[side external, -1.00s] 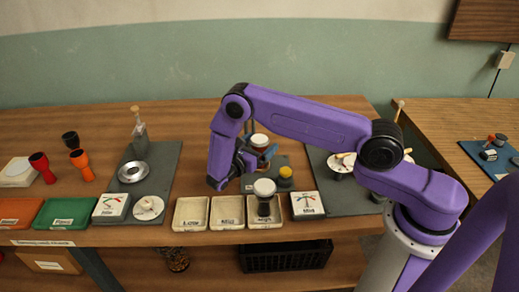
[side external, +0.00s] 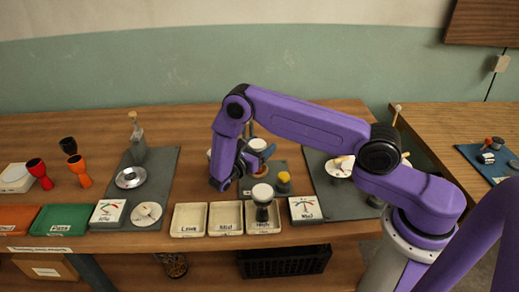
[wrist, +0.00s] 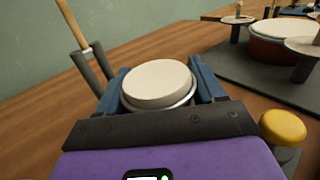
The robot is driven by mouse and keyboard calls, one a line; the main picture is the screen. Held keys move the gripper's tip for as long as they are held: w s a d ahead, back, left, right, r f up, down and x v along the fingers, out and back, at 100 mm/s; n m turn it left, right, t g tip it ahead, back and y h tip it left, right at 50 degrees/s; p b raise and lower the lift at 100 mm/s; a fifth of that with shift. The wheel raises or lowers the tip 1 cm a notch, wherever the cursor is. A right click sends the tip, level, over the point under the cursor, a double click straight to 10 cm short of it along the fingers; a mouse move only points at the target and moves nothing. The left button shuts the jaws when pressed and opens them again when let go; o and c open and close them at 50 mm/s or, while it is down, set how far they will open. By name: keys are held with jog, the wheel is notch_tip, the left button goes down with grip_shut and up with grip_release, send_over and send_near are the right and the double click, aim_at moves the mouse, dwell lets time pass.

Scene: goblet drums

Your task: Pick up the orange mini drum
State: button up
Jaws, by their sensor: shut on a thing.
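My gripper (side external: 264,154) has its blue fingers on either side of a drum (wrist: 158,82) with a round white head. The drum's head also shows behind my wrist in the side view (side external: 257,144). Its body is mostly hidden, so I cannot tell its colour or whether it is clear of the surface. An orange goblet drum (side external: 79,170) stands at the far left of the table, well away from my gripper. A red goblet drum (side external: 39,173) and a black one (side external: 68,145) stand near it.
A dark, white-topped drum (side external: 262,202) stands at the rightmost of three cream trays (side external: 188,220). A yellow-topped knob (side external: 283,178) is close to my gripper; it also shows in the wrist view (wrist: 284,129). A post with a wooden rod (wrist: 85,55) stands left of the held drum.

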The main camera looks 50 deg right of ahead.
aim_at(261, 141)
jog(key=shift+r, duration=0.55)
notch_tip(261, 141, up, 2)
jog(key=shift+r, duration=0.1)
jog(key=s+a+r, duration=0.2)
jog(key=s+r, duration=1.2)
jog(key=r, duration=0.1)
jog(key=w+a+n+t+y, duration=0.15)
jog(key=w+a+t, duration=0.25)
jog(key=a, duration=0.6)
jog(key=w+a+n+t+y, duration=0.1)
jog(key=w+a+n+t, duration=0.25)
jog(key=a, duration=0.65)
jog(key=shift+g, duration=0.25)
jog(key=shift+w+d+f, duration=0.1)
jog(key=shift+d+f, duration=0.05)
jog(key=shift+f, duration=3)
jog(key=shift+w+d+f, duration=0.1)
jog(key=shift+f, duration=3)
jog(key=shift+w+d+f, duration=0.1)
jog(key=shift+d+f, duration=0.05)
jog(key=shift+f, duration=3)
jog(key=shift+f, duration=0.15)
